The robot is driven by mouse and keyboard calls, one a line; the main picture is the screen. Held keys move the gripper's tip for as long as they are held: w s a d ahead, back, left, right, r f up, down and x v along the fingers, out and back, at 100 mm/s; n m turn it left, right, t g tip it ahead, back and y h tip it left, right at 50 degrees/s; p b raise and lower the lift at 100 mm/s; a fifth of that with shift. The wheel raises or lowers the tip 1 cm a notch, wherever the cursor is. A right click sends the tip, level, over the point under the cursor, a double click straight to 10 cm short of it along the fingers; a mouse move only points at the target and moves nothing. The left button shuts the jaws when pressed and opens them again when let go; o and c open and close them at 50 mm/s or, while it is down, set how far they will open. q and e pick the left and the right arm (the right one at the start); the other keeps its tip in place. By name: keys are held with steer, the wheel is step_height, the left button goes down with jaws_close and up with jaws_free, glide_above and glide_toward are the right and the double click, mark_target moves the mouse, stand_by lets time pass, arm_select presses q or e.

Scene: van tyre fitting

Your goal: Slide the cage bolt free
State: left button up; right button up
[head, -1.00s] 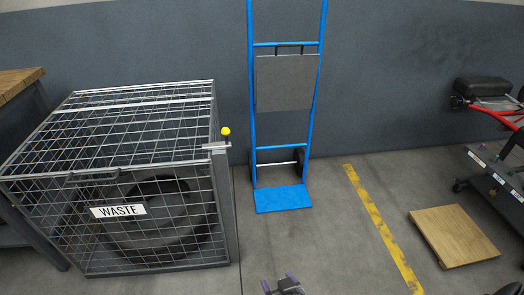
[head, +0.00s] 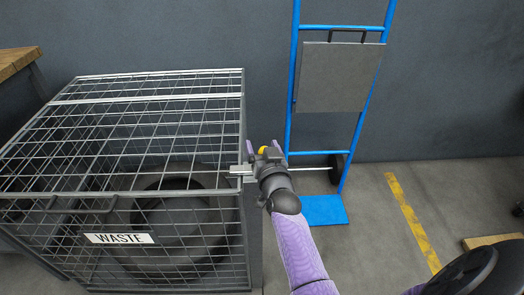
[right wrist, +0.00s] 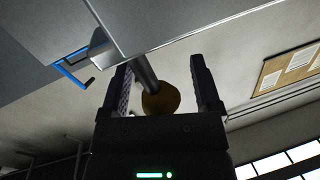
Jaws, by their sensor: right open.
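The waste cage (head: 120,185) is a grey wire-mesh box with a "WASTE" label, on the left in the head view. The cage bolt (head: 241,170) sits at its top right front corner. Its yellow knob (head: 264,150) is mostly hidden behind my right gripper (head: 264,145). In the right wrist view the knob (right wrist: 161,98), on its grey stem, is between the two fingers of the right gripper (right wrist: 162,85). The fingers are open on either side of it, and a gap shows on the right. My left gripper is not in view.
A blue hand truck (head: 330,150) stands against the wall just right of the cage. A dark tyre (head: 180,215) lies inside the cage. A wooden board (head: 492,241) is on the floor at the right. A wooden-topped bench (head: 18,60) is at the far left.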

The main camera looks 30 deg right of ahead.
jaws_close()
stand_by(1.0)
stand_by(0.4)
